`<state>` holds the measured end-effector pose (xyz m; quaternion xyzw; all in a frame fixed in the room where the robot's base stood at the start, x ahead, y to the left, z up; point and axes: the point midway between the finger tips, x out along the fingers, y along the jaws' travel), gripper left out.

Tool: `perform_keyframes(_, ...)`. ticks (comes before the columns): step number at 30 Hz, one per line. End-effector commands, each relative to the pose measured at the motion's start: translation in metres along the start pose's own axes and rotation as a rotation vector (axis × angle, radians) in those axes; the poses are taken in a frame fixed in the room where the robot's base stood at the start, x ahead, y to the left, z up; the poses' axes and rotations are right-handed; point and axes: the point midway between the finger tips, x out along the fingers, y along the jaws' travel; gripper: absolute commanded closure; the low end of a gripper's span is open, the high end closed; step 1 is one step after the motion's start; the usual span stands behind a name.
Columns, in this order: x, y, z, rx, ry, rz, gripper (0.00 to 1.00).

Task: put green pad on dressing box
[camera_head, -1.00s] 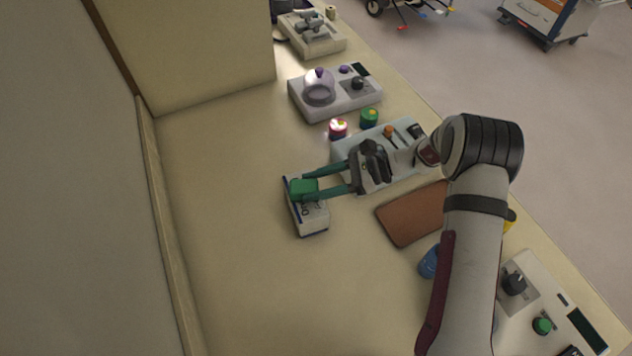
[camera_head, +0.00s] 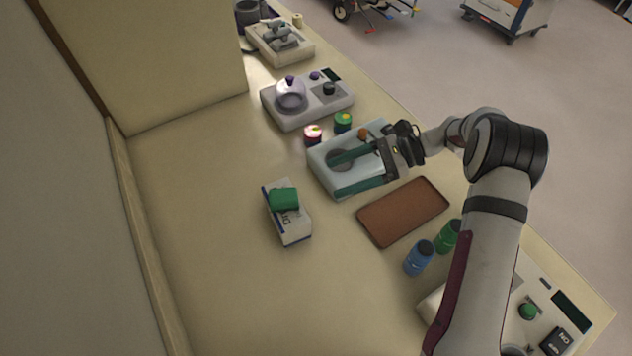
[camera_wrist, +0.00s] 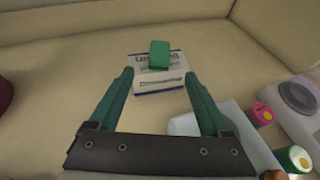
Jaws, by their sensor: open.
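The green pad (camera_head: 283,198) rests on top of the white and blue dressing box (camera_head: 291,229), toward its far end. In the wrist view the green pad (camera_wrist: 159,54) sits on the dressing box (camera_wrist: 158,78), ahead of my fingers. My gripper (camera_head: 345,174) is open and empty, to the right of the box and apart from it, over a pale device. In the wrist view my gripper (camera_wrist: 160,92) shows two green fingers spread wide with nothing between them.
A brown tray (camera_head: 403,212) lies right of the box, with a blue bottle (camera_head: 419,258) and a green bottle (camera_head: 447,237) near it. The pale device (camera_head: 321,158) is under my fingers. Pink (camera_head: 313,134) and green (camera_head: 343,121) small containers stand behind it. The bench left of the box is clear.

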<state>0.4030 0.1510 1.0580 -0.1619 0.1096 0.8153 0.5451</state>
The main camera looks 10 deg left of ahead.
Motion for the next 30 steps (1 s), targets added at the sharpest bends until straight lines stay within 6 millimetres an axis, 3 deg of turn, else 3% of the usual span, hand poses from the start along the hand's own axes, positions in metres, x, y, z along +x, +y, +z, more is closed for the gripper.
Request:
perform_keyframes(7,-0.011,0.002,0.004,-0.007,0.010,0.003,0.19)
perform_keyframes(10,-0.019,0.019,0.029,-0.062,0.093,0.029,0.19)
perform_keyframes(14,-0.032,0.083,0.079,-0.209,0.322,0.106,0.19)
perform_keyframes(16,-0.036,0.128,0.099,-0.302,0.463,0.152,0.19)
perform_keyframes(19,-0.039,0.197,0.109,-0.438,0.667,0.216,0.19)
perform_keyframes(22,-0.038,0.252,0.102,-0.550,0.834,0.269,0.19)
perform_keyframes(25,-0.038,0.284,0.090,-0.623,0.941,0.303,0.19)
perform_keyframes(30,-0.037,0.299,0.081,-0.661,0.999,0.323,0.19)
